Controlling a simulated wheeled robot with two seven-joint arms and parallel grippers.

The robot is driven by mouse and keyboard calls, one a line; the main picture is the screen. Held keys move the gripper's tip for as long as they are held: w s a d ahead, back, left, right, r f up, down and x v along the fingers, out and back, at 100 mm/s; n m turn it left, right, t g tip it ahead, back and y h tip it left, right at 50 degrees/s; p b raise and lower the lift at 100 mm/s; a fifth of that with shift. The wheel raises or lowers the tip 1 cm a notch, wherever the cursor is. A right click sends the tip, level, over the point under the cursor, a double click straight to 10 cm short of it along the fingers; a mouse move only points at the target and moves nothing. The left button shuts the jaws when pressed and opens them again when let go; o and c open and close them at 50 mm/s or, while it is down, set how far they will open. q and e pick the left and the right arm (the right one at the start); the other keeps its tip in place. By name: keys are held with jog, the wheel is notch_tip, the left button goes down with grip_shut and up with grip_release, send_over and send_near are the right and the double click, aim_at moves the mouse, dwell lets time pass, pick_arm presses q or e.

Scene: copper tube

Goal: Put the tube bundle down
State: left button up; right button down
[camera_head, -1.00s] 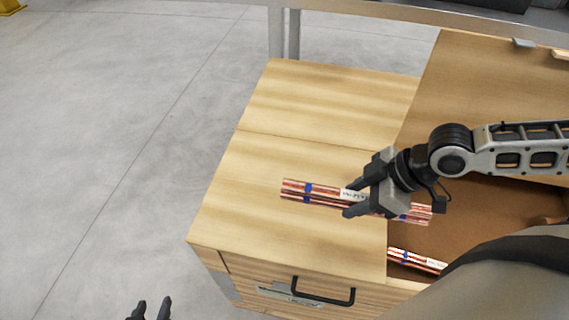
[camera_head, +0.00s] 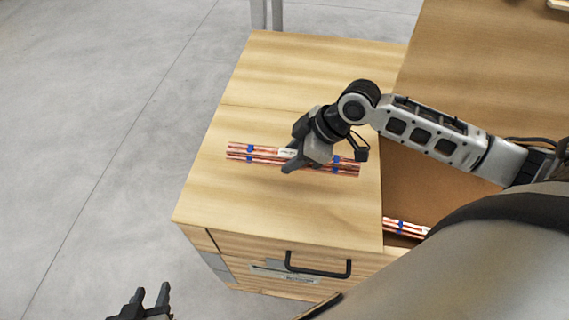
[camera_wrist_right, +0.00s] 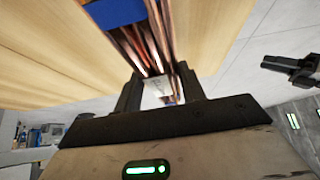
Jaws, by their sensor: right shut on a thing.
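A copper tube bundle (camera_head: 254,155) with blue bands and a white label lies level over the light wooden cabinet top (camera_head: 290,75). I cannot tell whether it touches the wood. My right gripper (camera_head: 290,160) is shut on the bundle near its middle, at the label. In the right wrist view the bundle (camera_wrist_right: 150,45) runs between the fingers of the right gripper (camera_wrist_right: 160,92). My left gripper (camera_head: 155,300) is low at the left, over the floor in front of the cabinet, empty with its two fingers apart.
A second tube bundle (camera_head: 405,228) lies in the brown recessed area (camera_head: 420,190) right of the cabinet top, partly hidden by my body. The cabinet has a black drawer handle (camera_head: 318,270) in front. The cabinet top around the held bundle is clear.

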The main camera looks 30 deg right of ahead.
aim_at(284, 156)
jog(key=w+f, duration=0.1)
jog(key=w+a+f, duration=0.1)
jog(key=shift+w+f, duration=0.15)
jog(key=shift+f, duration=1.7)
jog(key=shift+f, duration=0.1)
jog(key=c, duration=0.8)
grip_release()
jog(key=shift+f, duration=0.1)
jog(key=shift+c, duration=0.2)
jog(key=v, duration=1.2)
jog(key=shift+p, duration=0.35)
